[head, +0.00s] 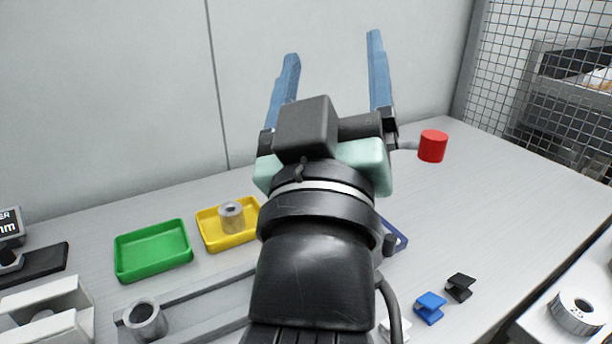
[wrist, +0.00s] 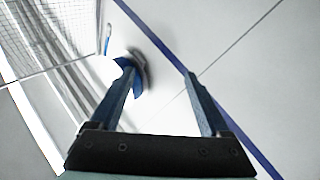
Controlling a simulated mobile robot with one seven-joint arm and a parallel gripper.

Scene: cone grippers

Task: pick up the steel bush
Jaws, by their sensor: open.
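A grey hollow cylinder, which looks like the steel bush (head: 231,217), stands upright in the yellow tray (head: 213,244) in the head view. A second grey ring (head: 145,321) sits nearer the front left, at the end of a long grey bar. My gripper (head: 333,45) is raised above the table, its blue fingers spread and empty, pointing up towards the wall. It is up and to the right of the bush, well apart from it. In the wrist view my gripper (wrist: 159,70) has nothing between its fingers, and the bush does not show there.
A green tray (head: 153,252) is left of the yellow one. A red cylinder (head: 433,146) stands at the back right, near wire mesh (head: 545,75). Blue (head: 430,308) and black (head: 459,287) small parts lie front right.

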